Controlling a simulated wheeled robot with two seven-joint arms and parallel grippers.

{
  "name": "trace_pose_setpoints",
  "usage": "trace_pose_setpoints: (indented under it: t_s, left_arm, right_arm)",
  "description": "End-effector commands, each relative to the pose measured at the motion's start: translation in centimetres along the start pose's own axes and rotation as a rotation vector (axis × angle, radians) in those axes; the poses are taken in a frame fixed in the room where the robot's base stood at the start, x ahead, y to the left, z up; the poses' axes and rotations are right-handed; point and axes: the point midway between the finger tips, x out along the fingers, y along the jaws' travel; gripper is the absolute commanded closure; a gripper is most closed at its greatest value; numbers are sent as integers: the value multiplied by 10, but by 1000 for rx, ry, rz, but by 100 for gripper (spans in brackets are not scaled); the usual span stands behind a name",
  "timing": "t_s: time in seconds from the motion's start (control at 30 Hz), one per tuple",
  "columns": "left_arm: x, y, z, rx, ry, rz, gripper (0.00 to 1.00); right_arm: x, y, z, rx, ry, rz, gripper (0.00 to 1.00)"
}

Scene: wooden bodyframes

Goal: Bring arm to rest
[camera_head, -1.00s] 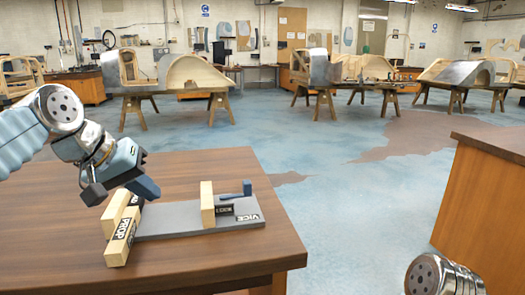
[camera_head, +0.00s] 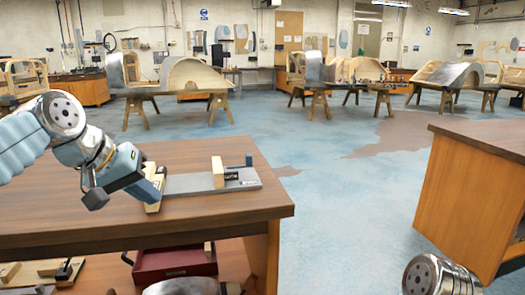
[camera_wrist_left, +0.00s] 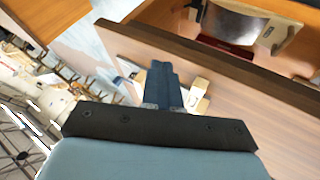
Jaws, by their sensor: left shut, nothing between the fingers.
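My left gripper (camera_head: 155,180) hangs over the near part of the brown wooden table (camera_head: 90,215) in the head view. In the left wrist view its dark blue fingers (camera_wrist_left: 163,85) are together with nothing between them. Behind the fingers lies the grey vice (camera_head: 195,184) with its upright wooden jaw (camera_head: 218,172). A pale wooden block (camera_head: 153,208) shows just under the fingertips, mostly hidden; whether the gripper touches it is unclear.
Below the tabletop, a shelf holds a dark red box (camera_head: 175,262) and several wooden pieces. Another wooden bench (camera_head: 475,190) stands at the right. Blue floor (camera_head: 345,215) lies open between the two. Wooden bodyframes (camera_head: 195,80) on trestles stand at the back.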

Motion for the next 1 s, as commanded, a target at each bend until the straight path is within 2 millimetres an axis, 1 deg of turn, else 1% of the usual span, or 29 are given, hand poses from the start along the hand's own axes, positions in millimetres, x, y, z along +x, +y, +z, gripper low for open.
trace_pose_setpoints:
  t_s: [0.03, 0.27, 0.3, 0.37, 0.4, 0.47, 0.5, 0.57, 0.6, 0.67, 0.7, 0.77, 0.8, 0.87, 0.9, 0.97, 1.0]
  left_arm:
    - [10, -2, -1, -2, -9, -2, 100]
    - [52, -10, -2, -8, -32, -6, 100]
    - [63, -12, -2, -10, -38, -8, 100]
    - [78, -16, -1, -12, -46, -9, 100]
    - [92, -19, 0, -14, -55, -11, 100]
    - [112, -24, 3, -17, -66, -14, 100]
    - [127, -27, 5, -19, -76, -16, 100]
    - [152, -33, 11, -22, -91, -19, 100]
    - [170, -38, 16, -25, -102, -20, 100]
    - [200, -46, 26, -30, -122, -24, 100]
    - [223, -52, 36, -33, -136, -27, 100]
    - [260, -64, 56, -39, -162, -32, 100]
    - [288, -73, 74, -45, -184, -37, 100]
    - [328, -86, 106, -52, -216, -43, 100]
    - [352, -96, 132, -57, -239, -47, 100]
    - [384, -109, 172, -65, -270, -54, 100]
    - [402, -117, 201, -69, -292, -58, 100]
  right_arm:
    - [0, 0, -1, 0, 3, 0, 100]
    - [0, 0, -1, 0, 2, 0, 100]
    - [0, 0, -1, 0, 2, 0, 100]
    - [0, 0, -1, 0, 2, 0, 100]
    - [0, 0, -1, 0, 2, 0, 100]
    - [0, 0, -1, 0, 2, 0, 100]
    - [0, 0, -1, 0, 2, 0, 100]
    - [0, 0, -1, 0, 2, 0, 100]
    - [0, 0, -1, 0, 2, 0, 100]
    - [0, 0, -1, 0, 2, 0, 100]
    - [0, 0, -1, 0, 2, 0, 100]
    - [0, 0, -1, 0, 2, 0, 100]
    - [0, 0, -1, 0, 2, 0, 100]
    - [0, 0, -1, 0, 2, 0, 100]
    - [0, 0, -1, 0, 2, 0, 100]
    - [0, 0, -1, 0, 2, 0, 100]
    - [0, 0, -1, 0, 2, 0, 100]
